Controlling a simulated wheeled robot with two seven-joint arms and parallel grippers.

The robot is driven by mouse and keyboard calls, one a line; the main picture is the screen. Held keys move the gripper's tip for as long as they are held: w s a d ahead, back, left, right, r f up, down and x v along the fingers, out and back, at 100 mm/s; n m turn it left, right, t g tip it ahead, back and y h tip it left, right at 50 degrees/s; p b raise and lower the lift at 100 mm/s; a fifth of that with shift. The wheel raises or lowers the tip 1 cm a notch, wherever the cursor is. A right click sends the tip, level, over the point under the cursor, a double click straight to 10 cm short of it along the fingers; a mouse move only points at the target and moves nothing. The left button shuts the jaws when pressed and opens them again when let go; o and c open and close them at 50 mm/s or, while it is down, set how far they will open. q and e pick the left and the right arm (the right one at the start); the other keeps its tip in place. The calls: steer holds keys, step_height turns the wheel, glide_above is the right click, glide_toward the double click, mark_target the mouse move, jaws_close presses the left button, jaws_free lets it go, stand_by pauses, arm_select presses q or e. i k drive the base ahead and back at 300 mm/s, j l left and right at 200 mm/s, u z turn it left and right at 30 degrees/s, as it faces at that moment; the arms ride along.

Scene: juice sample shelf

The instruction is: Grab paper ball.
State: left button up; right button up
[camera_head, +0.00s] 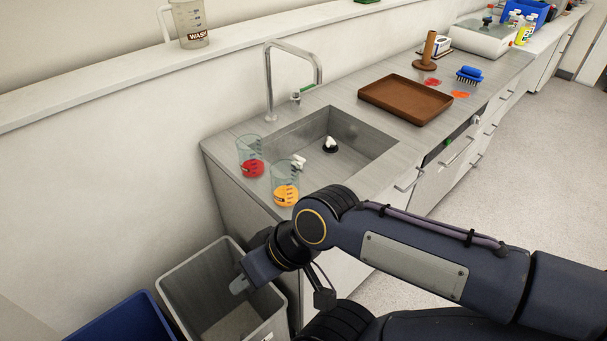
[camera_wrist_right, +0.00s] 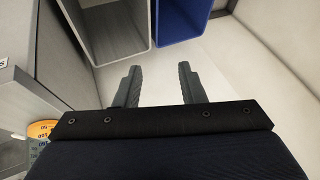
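A small white crumpled piece that looks like a paper ball (camera_head: 298,162) is at the sink's near left edge, beside the beakers. Another white piece (camera_head: 331,143) sits on the dark drain in the sink (camera_head: 368,141). My right gripper (camera_head: 240,285) is over the grey bin, below and left of the counter, well apart from both white pieces. In the right wrist view its two fingers (camera_wrist_right: 158,68) are spread with nothing between them. My left gripper is not in view.
A grey bin (camera_head: 187,300) and a blue bin (camera_head: 118,318) stand below. A faucet (camera_head: 268,85) rises behind the sink; a brown tray (camera_head: 405,99) lies to its right.

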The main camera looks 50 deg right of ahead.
mark_target(301, 161)
steer(key=z, duration=1.75)
steer(key=l+u, duration=0.25)
steer(key=l, duration=0.3)
steer(key=l+u, duration=0.3)
steer(key=l, duration=0.25)
steer(key=i+j+u, duration=0.1)
steer(key=u, duration=0.25)
steer(key=i+u, duration=0.35)
steer(key=u, duration=0.4)
steer(key=i+j, duration=0.05)
